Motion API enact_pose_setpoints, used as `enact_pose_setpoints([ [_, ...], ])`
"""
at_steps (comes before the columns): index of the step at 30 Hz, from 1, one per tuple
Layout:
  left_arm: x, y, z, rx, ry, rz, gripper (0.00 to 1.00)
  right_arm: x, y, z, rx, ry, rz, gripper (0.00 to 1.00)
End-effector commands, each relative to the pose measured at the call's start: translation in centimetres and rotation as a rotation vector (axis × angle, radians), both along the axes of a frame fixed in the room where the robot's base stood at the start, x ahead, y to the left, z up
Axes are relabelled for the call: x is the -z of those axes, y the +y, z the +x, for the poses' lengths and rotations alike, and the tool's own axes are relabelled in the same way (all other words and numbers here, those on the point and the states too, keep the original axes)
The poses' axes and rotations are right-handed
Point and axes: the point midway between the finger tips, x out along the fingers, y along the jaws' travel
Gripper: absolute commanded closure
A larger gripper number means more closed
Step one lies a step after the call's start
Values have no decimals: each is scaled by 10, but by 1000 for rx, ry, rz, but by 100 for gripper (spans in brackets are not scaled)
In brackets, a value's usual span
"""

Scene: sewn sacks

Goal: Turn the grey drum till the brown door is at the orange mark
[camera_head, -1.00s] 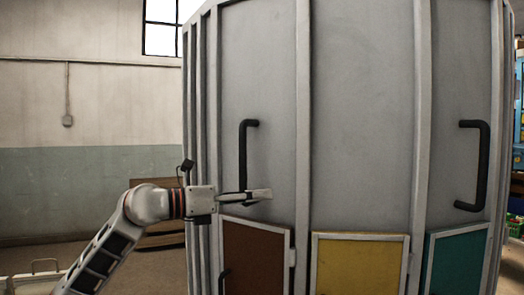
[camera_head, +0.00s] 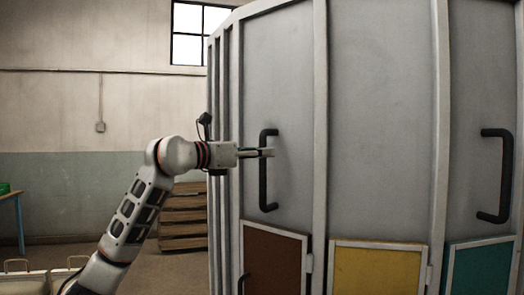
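The grey drum (camera_head: 380,110) fills the middle and right of the head view. Its brown door (camera_head: 277,265) is low on the left visible panel, below a black upright handle (camera_head: 264,188). My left gripper (camera_head: 266,153) reaches in from the left at the upper half of this handle. Its fingers overlap the handle in the picture. I cannot tell whether they are open or closed around it. The orange mark is not in view. My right gripper is not in view.
A yellow door (camera_head: 380,270) and a teal door (camera_head: 482,270) are on the panels to the right. A second black handle (camera_head: 507,175) is above the teal door. Stacked brown boards (camera_head: 183,220) stand behind my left arm. A blue table (camera_head: 16,200) is at far left.

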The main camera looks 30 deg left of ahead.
Motion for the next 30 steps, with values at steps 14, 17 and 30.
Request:
enact_pose_setpoints([
  [14, 1, -3, 12, 0, -1, 2, 77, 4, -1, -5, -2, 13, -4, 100],
  [17, 1, -3, 12, 0, 1, 1, 100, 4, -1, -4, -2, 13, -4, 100],
  [30, 1, -4, 12, 1, 1, 1, 100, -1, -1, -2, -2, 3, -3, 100],
])
